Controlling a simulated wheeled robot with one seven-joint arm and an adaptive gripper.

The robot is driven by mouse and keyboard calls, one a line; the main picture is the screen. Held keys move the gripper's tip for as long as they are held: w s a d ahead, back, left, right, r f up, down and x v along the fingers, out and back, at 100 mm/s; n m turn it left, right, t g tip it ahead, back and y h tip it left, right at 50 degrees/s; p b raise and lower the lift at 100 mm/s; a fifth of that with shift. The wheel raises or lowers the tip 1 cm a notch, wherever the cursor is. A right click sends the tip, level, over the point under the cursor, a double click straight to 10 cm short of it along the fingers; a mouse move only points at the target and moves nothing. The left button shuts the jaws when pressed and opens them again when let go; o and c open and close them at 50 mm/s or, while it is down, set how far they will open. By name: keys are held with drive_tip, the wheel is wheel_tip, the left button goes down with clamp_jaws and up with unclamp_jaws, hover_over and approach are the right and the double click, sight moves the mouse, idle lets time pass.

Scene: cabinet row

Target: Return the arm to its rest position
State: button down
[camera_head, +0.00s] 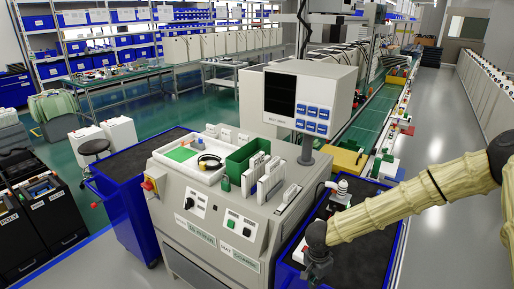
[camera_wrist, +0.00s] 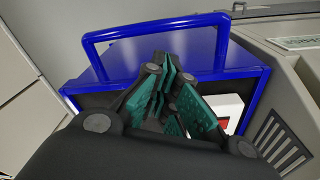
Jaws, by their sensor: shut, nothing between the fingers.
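My arm (camera_head: 410,203) reaches in from the right edge of the head view and slopes down to the left. My gripper (camera_head: 312,280) hangs at its end, pointing down, over the left side of the blue cart at the lower right. In the wrist view my gripper (camera_wrist: 167,68) shows teal finger pads drawn together, with no object between them. The fingers are over the cart, and I cannot tell their exact height above it.
The blue cart (camera_head: 394,262) has a dark top; its blue handle (camera_wrist: 150,28) shows in the wrist view. A white and red item (camera_wrist: 228,112) lies beside the fingers. A grey machine console (camera_head: 215,220) stands left of the arm. The grey aisle (camera_head: 450,120) is clear.

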drive_tip(key=s+f+n+t+h+b, duration=0.1)
drive_tip(key=s+f+n+b, duration=0.3)
drive_tip(key=s+f, duration=0.75)
drive_tip(key=s+d+f+n+b, duration=0.1)
drive_tip(key=s+f+n+b, duration=0.1)
drive_tip(key=s+f, duration=0.2)
drive_tip(key=s+d+f+n+g+y+b, duration=0.1)
drive_tip(key=s+f+n+b, duration=0.2)
drive_tip(key=s, duration=0.8)
drive_tip(key=s+d+f+n+y+b, duration=0.1)
drive_tip(key=s+f+n+b, duration=0.1)
drive_tip(key=s+f, duration=0.2)
drive_tip(key=s, duration=0.3)
drive_tip(key=shift+s+d+f+b, duration=0.15)
drive_tip(key=shift+s+f+b, duration=0.15)
drive_tip(key=shift+s+f, duration=0.1)
